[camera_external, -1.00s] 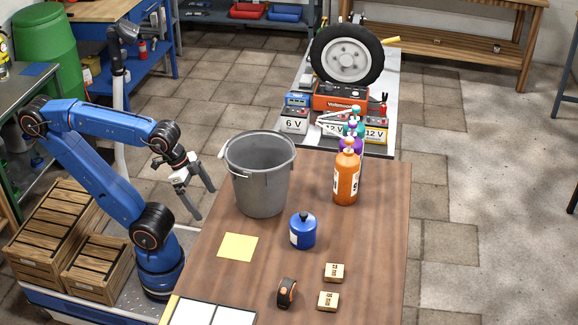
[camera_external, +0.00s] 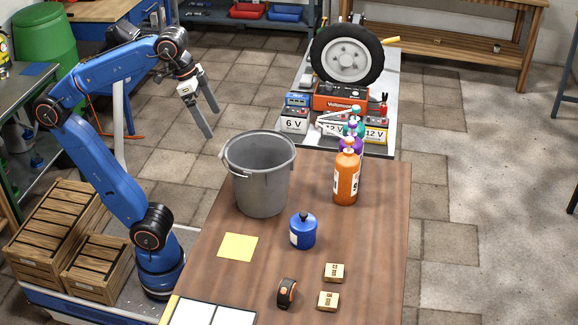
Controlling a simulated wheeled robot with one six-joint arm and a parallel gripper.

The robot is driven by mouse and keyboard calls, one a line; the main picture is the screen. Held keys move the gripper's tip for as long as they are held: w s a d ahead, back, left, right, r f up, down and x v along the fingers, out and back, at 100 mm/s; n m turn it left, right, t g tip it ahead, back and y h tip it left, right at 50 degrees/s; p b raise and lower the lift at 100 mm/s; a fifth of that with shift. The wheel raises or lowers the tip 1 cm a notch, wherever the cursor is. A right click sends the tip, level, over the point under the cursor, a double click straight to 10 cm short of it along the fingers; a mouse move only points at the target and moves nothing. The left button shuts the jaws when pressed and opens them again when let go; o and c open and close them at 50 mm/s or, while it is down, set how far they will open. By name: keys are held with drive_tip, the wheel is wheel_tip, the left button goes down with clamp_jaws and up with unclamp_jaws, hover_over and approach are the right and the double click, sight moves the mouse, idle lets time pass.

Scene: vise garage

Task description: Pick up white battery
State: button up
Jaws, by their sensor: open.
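Several batteries stand in a row on a grey bench beyond the wooden table. The left one (camera_external: 294,124) has a white "6 V" label. The middle one (camera_external: 334,128) has a white "12 V" label and is partly hidden by bottles. The right one (camera_external: 376,134) has a yellow "12 V" label. I cannot tell which is the white battery. My gripper (camera_external: 210,125) is open and empty, fingers pointing down and to the right. It is raised in the picture left of the bucket and the batteries, apart from both.
A grey bucket (camera_external: 260,180), an orange bottle (camera_external: 346,178) and a blue canister (camera_external: 303,231) stand on the wooden table (camera_external: 375,260). A red Vollomaster unit (camera_external: 341,97) and a wheel (camera_external: 347,54) are behind the batteries.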

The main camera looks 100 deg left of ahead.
drive_tip(key=w+a+r+n+g, duration=0.1)
drive_tip(key=w+a+r+n, duration=0.35)
drive_tip(key=w+a, duration=0.55)
drive_tip(key=n+g, duration=0.3)
drive_tip(key=n, duration=0.9)
hover_over(296, 111)
wheel_tip(296, 111, down, 8)
drive_tip(key=shift+m, duration=0.25)
wheel_tip(296, 111, down, 28)
drive_tip(key=shift+s+d+r, duration=0.1)
drive_tip(key=shift+r, duration=0.1)
drive_tip(key=c, duration=1.9)
drive_tip(key=shift+r, duration=0.1)
drive_tip(key=shift+r, duration=0.1)
